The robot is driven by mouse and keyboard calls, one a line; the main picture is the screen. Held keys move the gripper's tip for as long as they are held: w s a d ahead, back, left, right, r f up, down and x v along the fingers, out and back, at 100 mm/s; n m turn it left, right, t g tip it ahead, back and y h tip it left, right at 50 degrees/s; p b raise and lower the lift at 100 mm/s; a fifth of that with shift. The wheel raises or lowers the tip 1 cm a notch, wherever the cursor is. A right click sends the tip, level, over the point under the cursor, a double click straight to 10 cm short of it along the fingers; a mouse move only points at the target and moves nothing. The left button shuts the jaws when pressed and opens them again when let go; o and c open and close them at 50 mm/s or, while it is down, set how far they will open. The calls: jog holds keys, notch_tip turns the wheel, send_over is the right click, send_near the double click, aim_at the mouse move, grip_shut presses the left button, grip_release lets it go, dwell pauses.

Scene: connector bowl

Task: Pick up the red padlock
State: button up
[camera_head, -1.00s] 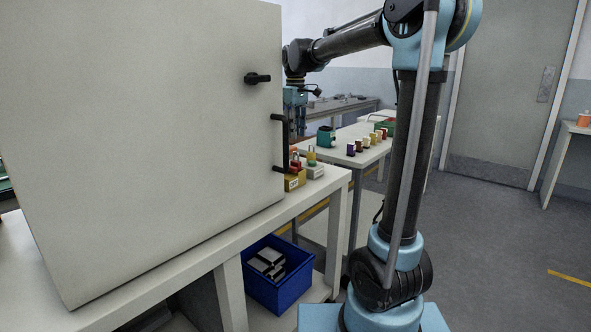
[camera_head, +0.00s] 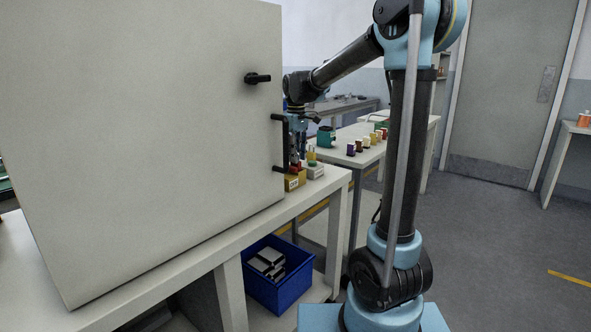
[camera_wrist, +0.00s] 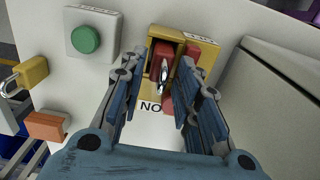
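The red padlock (camera_wrist: 163,54) with a silver shackle sits in the yellow box (camera_wrist: 163,33) in the wrist view. My gripper (camera_wrist: 160,78) is open, with one blue finger to each side of the padlock's shackle. I see a gap between the fingers and the padlock and cannot tell if either touches. In the head view my gripper (camera_head: 298,154) points down just above the red and yellow parts (camera_head: 294,168), partly behind the cabinet handle. Other red pieces (camera_wrist: 204,52) show beside the right finger.
A green button box (camera_wrist: 86,39), a yellow padlock (camera_wrist: 32,71) and an orange-red block (camera_wrist: 45,125) lie left in the wrist view. The large grey cabinet (camera_head: 150,130) with its black handle (camera_head: 280,143) stands close to my gripper. A blue bin (camera_head: 281,292) is below.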

grip_shut()
